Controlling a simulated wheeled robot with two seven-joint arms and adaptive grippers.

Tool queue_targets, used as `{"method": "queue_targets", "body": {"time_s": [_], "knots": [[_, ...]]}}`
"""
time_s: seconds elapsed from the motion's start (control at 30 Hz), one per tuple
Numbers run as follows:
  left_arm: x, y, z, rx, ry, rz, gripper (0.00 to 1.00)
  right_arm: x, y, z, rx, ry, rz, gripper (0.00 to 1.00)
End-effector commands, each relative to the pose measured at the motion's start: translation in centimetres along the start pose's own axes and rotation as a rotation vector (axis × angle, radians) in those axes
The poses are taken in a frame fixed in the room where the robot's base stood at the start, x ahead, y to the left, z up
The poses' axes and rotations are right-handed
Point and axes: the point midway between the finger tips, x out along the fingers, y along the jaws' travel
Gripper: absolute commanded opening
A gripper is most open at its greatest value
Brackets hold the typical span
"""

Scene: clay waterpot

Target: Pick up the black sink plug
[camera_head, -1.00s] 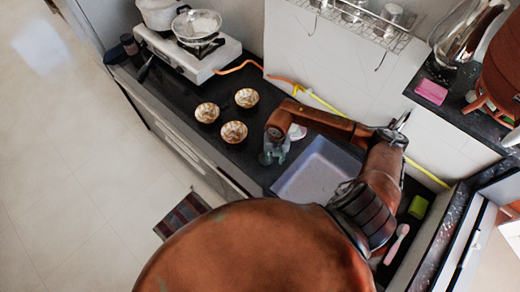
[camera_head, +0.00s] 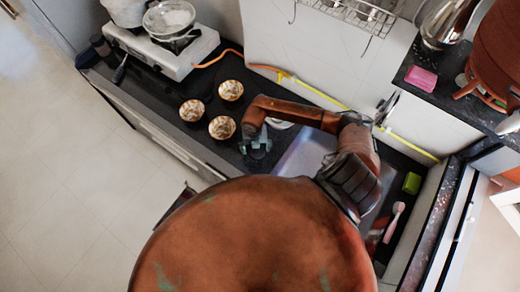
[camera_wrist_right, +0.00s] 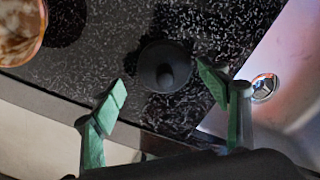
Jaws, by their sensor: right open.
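The black sink plug (camera_wrist_right: 165,66), round with a raised knob, lies on the dark speckled counter in the right wrist view. My right gripper (camera_wrist_right: 163,84) is open, with its green fingertips apart on either side of the plug in that picture. Nothing is held between them. In the head view my right gripper (camera_head: 256,146) hangs over the counter just left of the sink. The plug cannot be made out there. My left gripper is not in view.
The sink (camera_head: 305,152) with its metal drain (camera_wrist_right: 264,87) is right of the plug. Patterned bowls (camera_head: 222,127) stand to the left, one near the plug. A stove (camera_head: 165,50) is farther left. The counter's front edge is close.

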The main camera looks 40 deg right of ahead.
Motion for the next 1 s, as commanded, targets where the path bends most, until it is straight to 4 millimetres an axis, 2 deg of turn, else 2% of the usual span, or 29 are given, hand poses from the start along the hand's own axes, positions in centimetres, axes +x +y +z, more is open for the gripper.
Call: {"method": "queue_targets", "body": {"time_s": [0.07,0.17,0.37,0.5,0.6,0.77,1.0], "knots": [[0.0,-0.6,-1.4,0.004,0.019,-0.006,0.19,0.2,-0.5,0.2,0.003,0.003,0.000,0.69],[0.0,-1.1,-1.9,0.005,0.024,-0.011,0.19,0.4,-0.8,0.5,0.003,0.008,0.005,0.69],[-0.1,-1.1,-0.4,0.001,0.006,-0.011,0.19,0.7,-1.2,1.0,0.004,0.015,0.007,0.56],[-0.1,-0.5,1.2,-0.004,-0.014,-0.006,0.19,0.8,-1.1,1.1,0.003,0.015,0.008,0.46],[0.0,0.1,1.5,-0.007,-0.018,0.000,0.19,0.7,-1.1,1.0,0.004,0.012,0.006,0.39],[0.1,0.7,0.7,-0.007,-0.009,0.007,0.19,0.5,-1.1,0.7,0.005,0.006,0.002,0.28],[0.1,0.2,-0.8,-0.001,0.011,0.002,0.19,0.4,-0.8,0.3,0.004,0.004,0.000,0.11]]}}
